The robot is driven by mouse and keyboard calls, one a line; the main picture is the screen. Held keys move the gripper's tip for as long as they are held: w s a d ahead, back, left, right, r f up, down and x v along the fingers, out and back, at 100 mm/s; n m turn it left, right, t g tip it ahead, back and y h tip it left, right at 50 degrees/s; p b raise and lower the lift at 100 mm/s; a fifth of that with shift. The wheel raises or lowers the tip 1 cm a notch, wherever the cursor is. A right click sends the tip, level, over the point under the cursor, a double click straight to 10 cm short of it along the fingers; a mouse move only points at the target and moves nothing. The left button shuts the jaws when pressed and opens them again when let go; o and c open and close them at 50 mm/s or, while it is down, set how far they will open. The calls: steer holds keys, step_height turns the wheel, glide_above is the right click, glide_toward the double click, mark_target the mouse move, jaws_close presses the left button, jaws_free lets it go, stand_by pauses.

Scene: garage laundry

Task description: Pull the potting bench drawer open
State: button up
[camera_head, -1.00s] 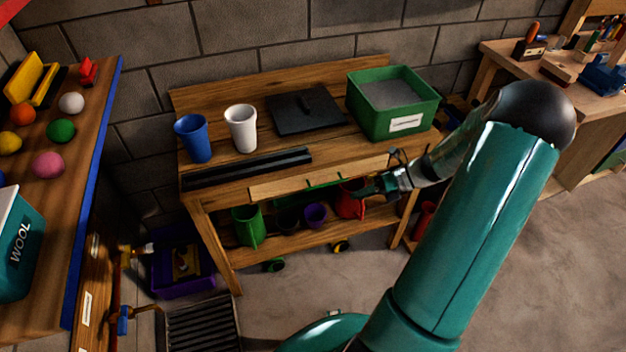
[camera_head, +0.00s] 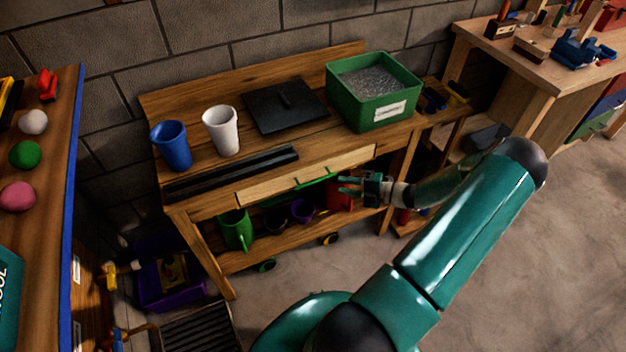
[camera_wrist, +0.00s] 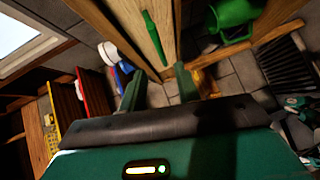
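The potting bench (camera_head: 185,195) stands against the block wall. Its pale wooden drawer front (camera_head: 270,187) sits under the top's front edge and looks shut. A green bar handle (camera_head: 318,182) runs along the lower part of that front. My gripper (camera_head: 345,186) is just off the handle's right end, with its fingers apart and nothing between them. In the wrist view the green handle (camera_wrist: 152,38) lies ahead of my gripper (camera_wrist: 159,80), lined up with the gap between the two fingers. The drawer's inside is hidden.
On the bench top are a blue cup (camera_head: 172,147), a white cup (camera_head: 221,131), a black tray (camera_head: 285,106) and a green gravel bin (camera_head: 371,92). A green watering can (camera_head: 236,230) stands on the lower shelf. Clear floor (camera_head: 530,270) lies to the right.

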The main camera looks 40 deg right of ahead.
mark_target(317, 180)
steer(key=x, duration=1)
steer(key=shift+a, duration=0.1)
steer(key=shift+c, duration=0.2)
jaws_close()
